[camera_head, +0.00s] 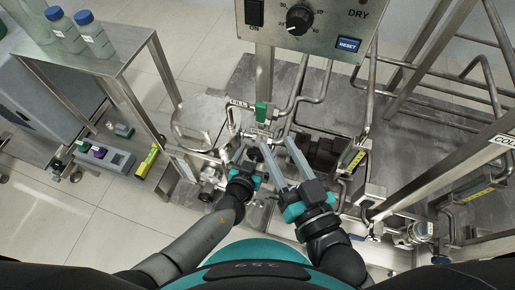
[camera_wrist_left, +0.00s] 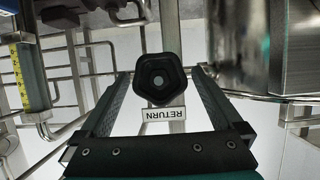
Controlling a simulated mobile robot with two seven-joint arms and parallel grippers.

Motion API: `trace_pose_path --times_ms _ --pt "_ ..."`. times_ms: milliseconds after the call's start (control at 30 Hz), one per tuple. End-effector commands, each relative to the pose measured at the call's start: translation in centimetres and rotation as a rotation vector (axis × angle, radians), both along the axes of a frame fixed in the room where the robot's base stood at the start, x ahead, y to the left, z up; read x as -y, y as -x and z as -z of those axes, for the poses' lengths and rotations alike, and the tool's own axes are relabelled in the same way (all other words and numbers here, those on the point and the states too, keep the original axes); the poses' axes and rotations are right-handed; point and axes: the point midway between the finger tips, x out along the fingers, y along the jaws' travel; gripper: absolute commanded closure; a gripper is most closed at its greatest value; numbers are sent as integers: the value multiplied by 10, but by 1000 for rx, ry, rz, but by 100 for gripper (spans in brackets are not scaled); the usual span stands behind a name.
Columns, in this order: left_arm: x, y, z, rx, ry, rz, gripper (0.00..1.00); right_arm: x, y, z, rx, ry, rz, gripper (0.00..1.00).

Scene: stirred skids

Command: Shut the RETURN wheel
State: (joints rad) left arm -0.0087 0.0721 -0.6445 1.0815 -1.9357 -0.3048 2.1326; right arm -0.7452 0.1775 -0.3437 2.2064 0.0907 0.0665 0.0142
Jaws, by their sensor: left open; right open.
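The RETURN wheel (camera_wrist_left: 162,80) is a black lobed knob in the left wrist view, with its white RETURN label (camera_wrist_left: 163,114) upside down there. My left gripper (camera_wrist_left: 160,73) is open, with one finger on each side of the wheel in the picture. A gap shows on both sides, and I cannot tell how deep the wheel sits between the fingers. In the head view my left gripper (camera_head: 250,155) is low in the middle, at a dark knob among the pipes. My right gripper (camera_head: 281,150) is open and empty, close to its right.
A green-handled FILL valve (camera_head: 262,112) sits just beyond the grippers. A control panel (camera_head: 310,20) with a RESET button hangs above. Pipes and steel frames crowd the right. A side table (camera_head: 95,62) with blue-capped bottles (camera_head: 92,30) stands at left.

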Motion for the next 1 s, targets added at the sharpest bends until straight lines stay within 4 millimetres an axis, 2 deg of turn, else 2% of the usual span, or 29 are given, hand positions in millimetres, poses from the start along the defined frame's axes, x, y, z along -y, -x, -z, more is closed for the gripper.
trace_pose_path --times_ms 167,867,1000 --pt "0 0 0 0 0 0 1 0 0 0 0 0 0 50" --pt "0 -1 -1 1 0 0 80 0 0 1 -3 1 -1 50" --pt "0 -1 -1 2 -3 0 82 0 0 1 -3 1 -1 50"
